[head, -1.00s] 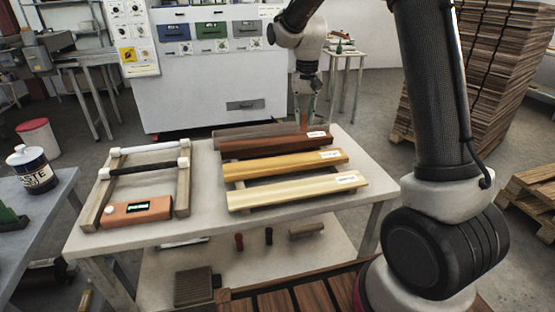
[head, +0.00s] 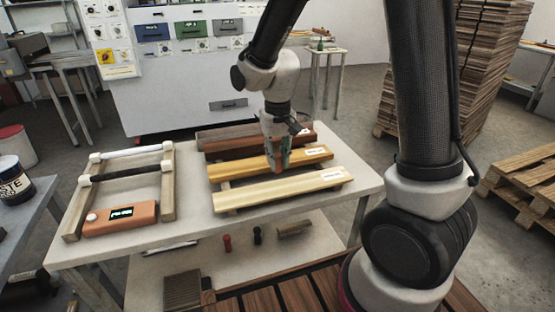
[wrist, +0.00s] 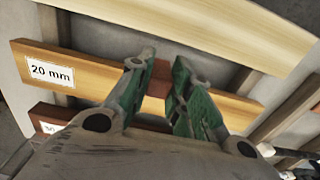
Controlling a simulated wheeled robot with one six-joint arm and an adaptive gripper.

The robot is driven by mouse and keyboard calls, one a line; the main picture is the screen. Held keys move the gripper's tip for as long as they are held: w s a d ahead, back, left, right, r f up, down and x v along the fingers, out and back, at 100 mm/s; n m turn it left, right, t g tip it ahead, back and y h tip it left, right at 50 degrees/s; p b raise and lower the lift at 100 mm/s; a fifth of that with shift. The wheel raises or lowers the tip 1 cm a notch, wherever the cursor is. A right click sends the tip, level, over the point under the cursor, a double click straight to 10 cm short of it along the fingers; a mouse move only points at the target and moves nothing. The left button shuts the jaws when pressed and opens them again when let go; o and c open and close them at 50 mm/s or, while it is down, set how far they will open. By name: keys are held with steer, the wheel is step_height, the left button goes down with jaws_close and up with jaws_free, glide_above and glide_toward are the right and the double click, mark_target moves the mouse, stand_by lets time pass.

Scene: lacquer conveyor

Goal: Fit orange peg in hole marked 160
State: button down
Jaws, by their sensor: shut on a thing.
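My gripper (head: 277,152) points down over the golden board, with its green-sided fingers together. Its fingers also show in the wrist view (wrist: 157,85). It is shut on a small orange-brown piece, the orange peg (wrist: 157,82), which shows between the fingers in the wrist view and faintly below them in the head view. Most of the peg is hidden. Whether it touches the board is unclear. No hole and no mark reading 160 can be made out. The golden board (head: 237,167) carries a white label (wrist: 50,72) reading 20 mm in the wrist view.
A pale board (head: 245,195) lies in front and dark boards (head: 225,143) behind, on a white table (head: 190,222). At left stand a wooden frame (head: 167,190) with rods and an orange box (head: 122,218) with a display. Small pegs (head: 258,235) are on the lower shelf.

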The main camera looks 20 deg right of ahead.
steer(key=shift+f, duration=0.35)
steer(key=shift+f, duration=0.15)
steer(key=shift+f, duration=0.35)
steer(key=shift+s+f, duration=0.1)
steer(key=shift+s, duration=0.05)
steer(key=c, duration=1.3)
jaws_free()
steer(key=shift+f, duration=0.1)
